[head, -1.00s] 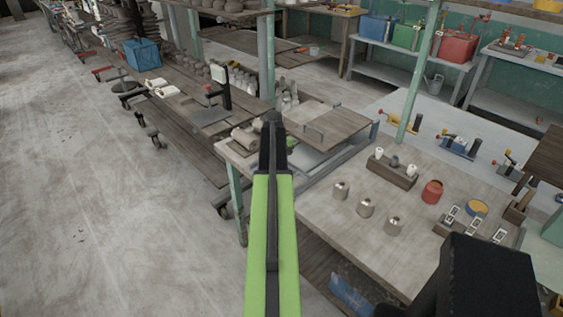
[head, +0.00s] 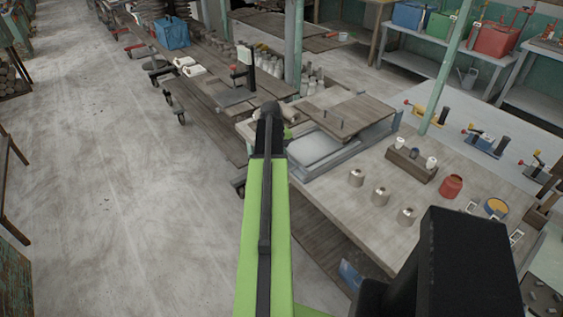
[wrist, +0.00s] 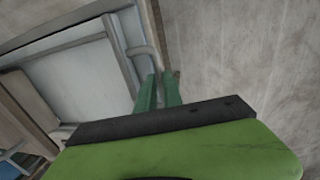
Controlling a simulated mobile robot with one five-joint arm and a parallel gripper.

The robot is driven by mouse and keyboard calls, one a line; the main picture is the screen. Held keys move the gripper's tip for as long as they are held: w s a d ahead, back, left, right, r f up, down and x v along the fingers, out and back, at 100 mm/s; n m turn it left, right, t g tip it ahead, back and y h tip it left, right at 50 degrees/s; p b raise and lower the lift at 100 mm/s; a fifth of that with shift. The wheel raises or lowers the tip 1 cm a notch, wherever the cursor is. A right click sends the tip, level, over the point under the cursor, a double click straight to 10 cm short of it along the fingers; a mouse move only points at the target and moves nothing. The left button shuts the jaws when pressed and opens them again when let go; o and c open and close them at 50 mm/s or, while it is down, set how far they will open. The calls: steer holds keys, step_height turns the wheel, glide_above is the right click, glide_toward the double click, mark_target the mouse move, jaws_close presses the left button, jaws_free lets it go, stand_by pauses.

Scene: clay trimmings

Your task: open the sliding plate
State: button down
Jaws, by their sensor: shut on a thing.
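A pale surface (head: 312,150) shows uncovered in the near left part of the frame.
On the bench, several metal pieces (head: 381,196), a wooden rack (head: 411,164) and a red jar (head: 451,186) stand right of the frame. A teal post (head: 440,80) rises behind. Another bench with a blue box (head: 171,32) is at the left. Open floor (head: 110,200) lies left.

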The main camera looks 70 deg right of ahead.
steer(key=c, duration=1.5)
jaws_free()
steer(key=shift+w+d, duration=0.15)
steer(key=shift+w, duration=0.05)
steer(key=shift+s, duration=0.1)
step_height(320, 180, up, 17)
steer(key=w+a+p, duration=0.1)
steer(key=a+p, duration=0.1)
steer(key=p, duration=1.5)
steer(key=shift+w+a, duration=0.3)
steer(key=shift+a, duration=0.1)
